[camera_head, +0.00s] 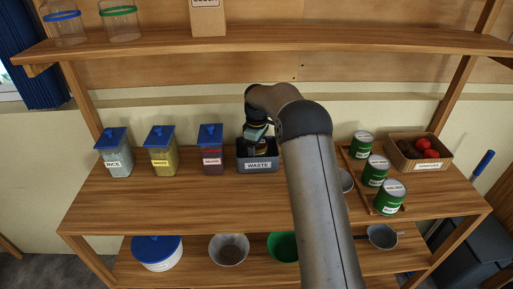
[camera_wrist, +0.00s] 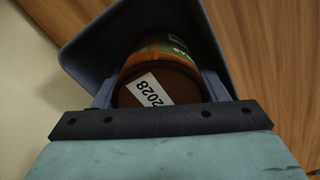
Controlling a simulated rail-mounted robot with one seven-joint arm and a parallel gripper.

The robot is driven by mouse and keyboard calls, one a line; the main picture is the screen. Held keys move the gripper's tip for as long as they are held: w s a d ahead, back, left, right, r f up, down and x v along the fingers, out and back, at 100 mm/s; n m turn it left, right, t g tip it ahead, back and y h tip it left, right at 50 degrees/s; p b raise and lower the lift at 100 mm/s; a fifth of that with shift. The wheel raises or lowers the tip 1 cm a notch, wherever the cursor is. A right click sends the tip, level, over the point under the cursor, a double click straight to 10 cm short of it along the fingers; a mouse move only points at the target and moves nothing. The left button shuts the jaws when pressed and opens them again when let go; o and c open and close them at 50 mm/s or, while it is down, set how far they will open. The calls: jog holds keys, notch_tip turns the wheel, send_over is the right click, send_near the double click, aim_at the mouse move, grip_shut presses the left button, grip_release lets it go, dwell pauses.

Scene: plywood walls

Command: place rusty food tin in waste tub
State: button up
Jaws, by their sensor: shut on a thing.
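The waste tub (camera_head: 258,166) is a dark grey-blue bin labelled WASTE on the wooden counter. My gripper (camera_head: 256,141) is right above it, pointing down. In the wrist view my gripper (camera_wrist: 160,85) is shut on the rusty food tin (camera_wrist: 185,86), with one finger on each side. The tin has a brown rusty end with a white 2028 label and a green and orange side. The tub's walls (camera_wrist: 88,45) surround the tin's far end in that view. I cannot tell whether the tin touches the tub floor. In the head view the tin is mostly hidden.
Blue-lidded containers (camera_head: 211,150) stand left of the tub. Several green tins (camera_head: 390,200) stand on a wooden tray at right, near a box of red vegetables (camera_head: 419,158). A shelf (camera_head: 270,45) runs above. The counter's front left is clear.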

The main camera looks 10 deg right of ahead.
jog(key=shift+f, duration=0.15)
jog(key=o, duration=1)
notch_tip(320, 180, up, 8)
jog(key=shift+f+b, duration=0.1)
jog(key=shift+b, duration=0.6)
jog(key=s+m, duration=1.1)
jog(key=s, duration=3.2)
jog(key=shift+s+r+t, duration=0.3)
jog(key=shift+s+r, duration=0.05)
